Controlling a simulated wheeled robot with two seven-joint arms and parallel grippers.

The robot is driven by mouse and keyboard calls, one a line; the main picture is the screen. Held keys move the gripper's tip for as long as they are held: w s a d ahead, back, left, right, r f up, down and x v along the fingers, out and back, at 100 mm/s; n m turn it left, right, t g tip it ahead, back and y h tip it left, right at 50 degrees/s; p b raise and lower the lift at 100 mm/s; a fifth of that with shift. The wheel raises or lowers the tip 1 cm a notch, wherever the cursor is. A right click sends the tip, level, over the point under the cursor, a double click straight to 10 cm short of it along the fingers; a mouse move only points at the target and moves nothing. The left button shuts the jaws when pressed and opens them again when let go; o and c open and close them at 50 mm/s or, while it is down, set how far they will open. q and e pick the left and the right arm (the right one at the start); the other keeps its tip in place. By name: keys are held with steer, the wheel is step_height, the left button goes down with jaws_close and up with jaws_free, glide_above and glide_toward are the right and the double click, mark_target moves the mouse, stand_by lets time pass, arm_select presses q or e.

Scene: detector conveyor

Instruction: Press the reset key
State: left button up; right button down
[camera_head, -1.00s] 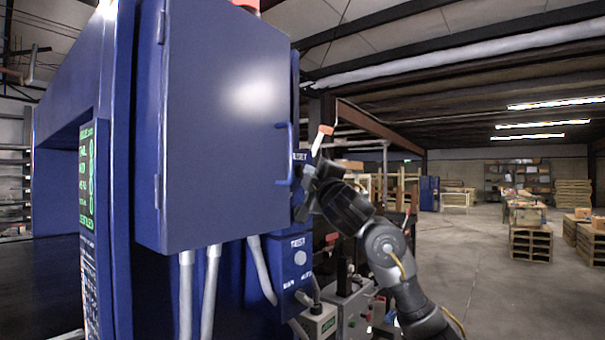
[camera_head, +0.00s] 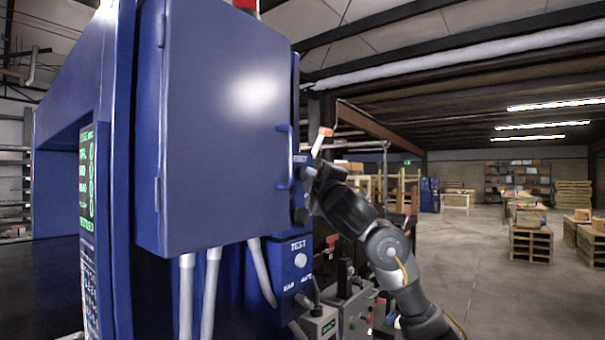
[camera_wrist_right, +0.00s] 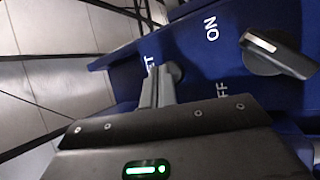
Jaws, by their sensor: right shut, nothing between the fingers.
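The reset key is a round grey button (camera_wrist_right: 175,71) on the blue panel, beside white lettering that is partly covered. In the right wrist view, my right gripper (camera_wrist_right: 155,75) is shut and empty, with its fingertips at the button's edge. I cannot tell whether they touch it. In the head view, my right gripper (camera_head: 309,174) is at the side of the blue control box, just below the reset label (camera_head: 300,159); the button is hidden there. My left gripper is not in view.
A black ON/OFF knob (camera_wrist_right: 280,53) sits close to the button. A large blue cabinet door (camera_head: 215,130) with a handle (camera_head: 287,157) is left of my gripper. A TEST button (camera_head: 300,260) is below. Open floor (camera_head: 480,270) lies to the right.

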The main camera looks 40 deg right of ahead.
steer(key=shift+s+d, duration=0.15)
steer(key=shift+s, duration=0.3)
steer(key=s+p, duration=0.2)
steer(key=s+d+p, duration=0.1)
steer(key=s+p, duration=0.1)
steer(key=shift+s+d+p, duration=0.2)
steer(key=shift+s+p, duration=0.2)
steer(key=shift+w, duration=0.1)
stand_by(0.7)
